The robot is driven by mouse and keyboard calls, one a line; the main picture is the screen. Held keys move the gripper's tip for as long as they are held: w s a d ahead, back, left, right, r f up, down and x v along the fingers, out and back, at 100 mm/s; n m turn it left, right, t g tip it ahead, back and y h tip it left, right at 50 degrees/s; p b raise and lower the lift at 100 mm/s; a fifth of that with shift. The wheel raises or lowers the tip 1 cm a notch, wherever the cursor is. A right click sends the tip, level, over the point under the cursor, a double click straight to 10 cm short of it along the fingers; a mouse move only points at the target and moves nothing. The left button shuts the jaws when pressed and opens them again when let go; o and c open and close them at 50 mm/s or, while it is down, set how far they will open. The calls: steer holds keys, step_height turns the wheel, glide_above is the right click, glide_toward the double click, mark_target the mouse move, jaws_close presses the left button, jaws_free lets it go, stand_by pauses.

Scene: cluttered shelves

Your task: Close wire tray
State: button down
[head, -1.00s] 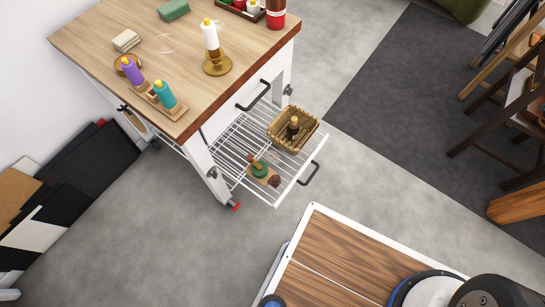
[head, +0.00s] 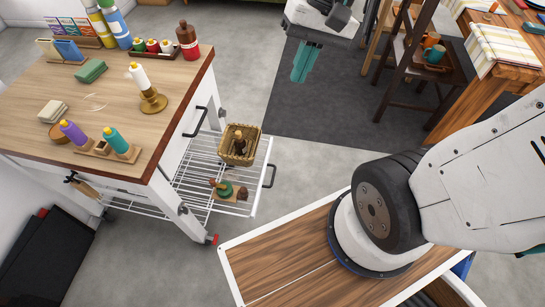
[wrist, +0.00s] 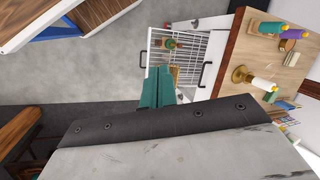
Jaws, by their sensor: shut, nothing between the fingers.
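The wire tray (head: 205,167) is pulled out from the side of the white wood-topped cart. Its white front panel has a dark handle (head: 269,176). A wicker basket with a bottle and a small board with green and brown items sit in the tray. My gripper (head: 302,70) has teal fingers, shut and empty, beyond the tray above the dark rug. In the wrist view the teal fingers (wrist: 157,88) overlap the tray (wrist: 188,48) and hide part of it and the basket. The tray's handle (wrist: 143,59) shows left of them. I see no contact.
The cart (head: 140,165) carries candles, bottles and a red shaker on top. A second dark handle (head: 196,122) is on its side above the tray. Chairs (head: 425,70) and a dining table stand at the right. Grey floor is clear around the tray's front.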

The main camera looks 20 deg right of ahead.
steer(key=w+d+f+m+t+y, duration=0.25)
steer(key=w+f+m, duration=0.35)
steer(key=w+f, duration=0.45)
steer(key=w+d+f+m+t+y, duration=0.1)
steer(key=w+d+f+m+y, duration=0.4)
steer(key=f, duration=0.8)
steer(key=s+d+f+m+t+h, duration=0.15)
steer(key=f+m, duration=0.25)
steer(key=f, duration=0.5)
steer(key=s+d+f+m+h, duration=0.1)
steer(key=d+f+m, duration=0.15)
steer(key=f, duration=0.65)
steer(key=s+d+f+m+t+h, duration=0.1)
steer(key=d+f+m+h, duration=0.1)
steer(key=f+m, duration=0.5)
steer(key=w+a+f+n, duration=0.2)
steer(key=w+a+f, duration=0.4)
steer(key=a+f, duration=0.3)
steer(key=shift+w+f, duration=0.3)
steer(key=shift+a, duration=0.1)
